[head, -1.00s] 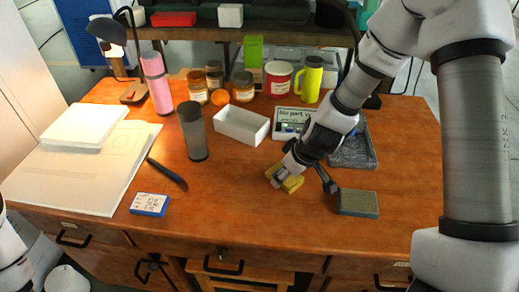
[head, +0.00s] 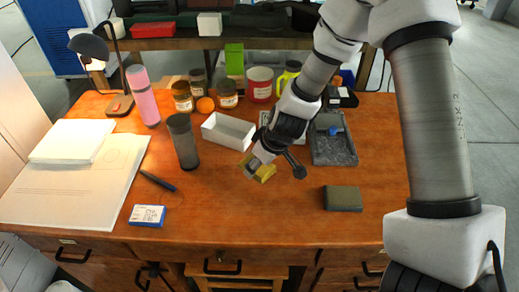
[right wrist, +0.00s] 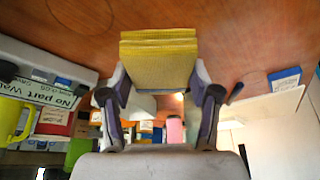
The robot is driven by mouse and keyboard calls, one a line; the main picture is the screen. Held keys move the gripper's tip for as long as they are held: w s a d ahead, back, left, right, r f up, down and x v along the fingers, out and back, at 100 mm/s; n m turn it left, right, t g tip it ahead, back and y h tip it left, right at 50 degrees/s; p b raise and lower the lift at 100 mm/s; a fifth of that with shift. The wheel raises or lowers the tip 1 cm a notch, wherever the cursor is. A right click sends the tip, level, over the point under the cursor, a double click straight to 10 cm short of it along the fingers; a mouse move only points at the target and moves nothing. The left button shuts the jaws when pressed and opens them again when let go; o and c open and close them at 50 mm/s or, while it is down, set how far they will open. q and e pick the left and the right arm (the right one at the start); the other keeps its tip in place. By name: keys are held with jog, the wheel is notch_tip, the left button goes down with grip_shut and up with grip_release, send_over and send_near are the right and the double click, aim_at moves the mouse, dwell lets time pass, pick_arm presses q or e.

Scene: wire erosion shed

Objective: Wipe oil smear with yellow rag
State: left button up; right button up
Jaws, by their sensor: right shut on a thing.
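The yellow rag (head: 263,172) is a folded, ribbed pad held in my right gripper (head: 256,166), low over the middle of the wooden desk. In the right wrist view the rag (right wrist: 158,60) sits between the two fingers of the gripper (right wrist: 158,92). I cannot tell whether its underside touches the wood. No clear oil smear shows in the head view. The right wrist view shows faint round outlines on the desk top, which I cannot identify as oil. My left gripper is not in view.
A white open box (head: 228,131) stands just behind the rag and a dark cup (head: 183,142) to its left. A grey-green block (head: 343,198) lies to the right, a dark tray (head: 333,150) behind it. A blue-white box (head: 148,216) lies front left. The front middle desk is clear.

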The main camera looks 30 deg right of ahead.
notch_tip(320, 180, up, 2)
jog(key=shift+r+p, duration=0.1)
jog(key=shift+p, duration=0.55)
jog(key=shift+s+r+p, duration=0.1)
jog(key=shift+r+p, duration=0.4)
jog(key=shift+f, duration=0.1)
